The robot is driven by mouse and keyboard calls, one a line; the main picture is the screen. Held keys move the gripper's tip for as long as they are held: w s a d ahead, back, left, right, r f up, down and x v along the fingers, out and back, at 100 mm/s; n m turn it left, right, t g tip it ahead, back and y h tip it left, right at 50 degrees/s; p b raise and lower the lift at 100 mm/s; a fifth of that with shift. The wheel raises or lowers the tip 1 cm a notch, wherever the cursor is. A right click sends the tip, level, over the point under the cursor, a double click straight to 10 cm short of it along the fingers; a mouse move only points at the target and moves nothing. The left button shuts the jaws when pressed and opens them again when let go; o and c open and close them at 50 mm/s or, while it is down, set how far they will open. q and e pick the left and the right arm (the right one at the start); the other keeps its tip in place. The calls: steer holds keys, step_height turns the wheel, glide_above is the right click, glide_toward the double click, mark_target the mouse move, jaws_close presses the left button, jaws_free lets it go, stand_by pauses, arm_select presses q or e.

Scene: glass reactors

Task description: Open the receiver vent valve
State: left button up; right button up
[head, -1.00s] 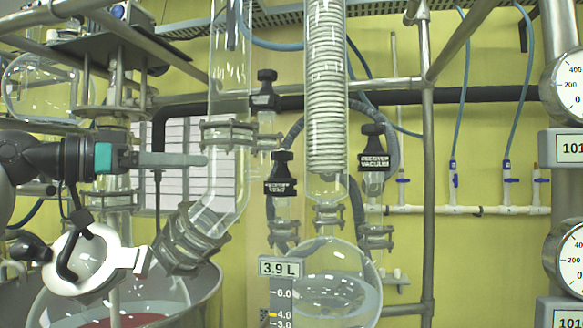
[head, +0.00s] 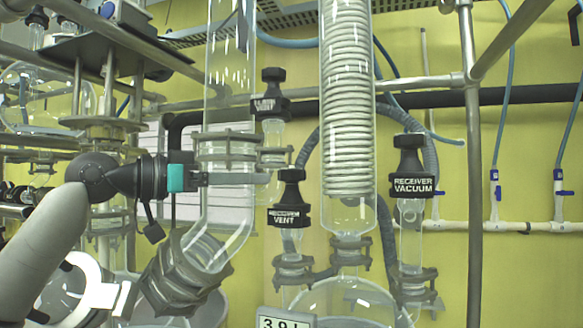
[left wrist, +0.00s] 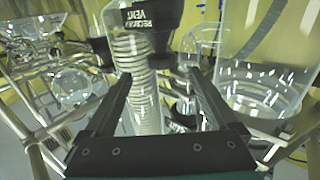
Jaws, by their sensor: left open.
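The receiver vent valve (head: 289,208) has a black knob with a white "VENT" label and sits upright on a clear glass stem, centre of the head view. The black labelled knob also shows in the left wrist view (left wrist: 150,17), upside down at the top edge, beyond the fingertips. My left gripper (head: 262,178) points right, its fingertips just left of and slightly above the knob in the head view. In the left wrist view its two fingers (left wrist: 159,80) are spread apart, with nothing gripped between them. My right gripper is in neither view.
The receiver vacuum valve (head: 411,180) stands to the right; another black-knobbed vent valve (head: 270,103) is behind and above. A glass coil condenser (head: 348,95) rises between them. A bent glass pipe (head: 228,225) with metal clamps is around the gripper's line. A steel post (head: 474,180) stands farther right.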

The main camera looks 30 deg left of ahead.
mark_target(280, 177)
arm_select(q)
steer(key=p+x, duration=0.5)
steer(key=x, duration=0.3)
steer(key=shift+w+r, duration=0.1)
steer(key=shift+r, duration=0.05)
steer(key=shift+w+d, duration=0.35)
steer(key=shift+w, duration=0.3)
steer(key=c, duration=1.4)
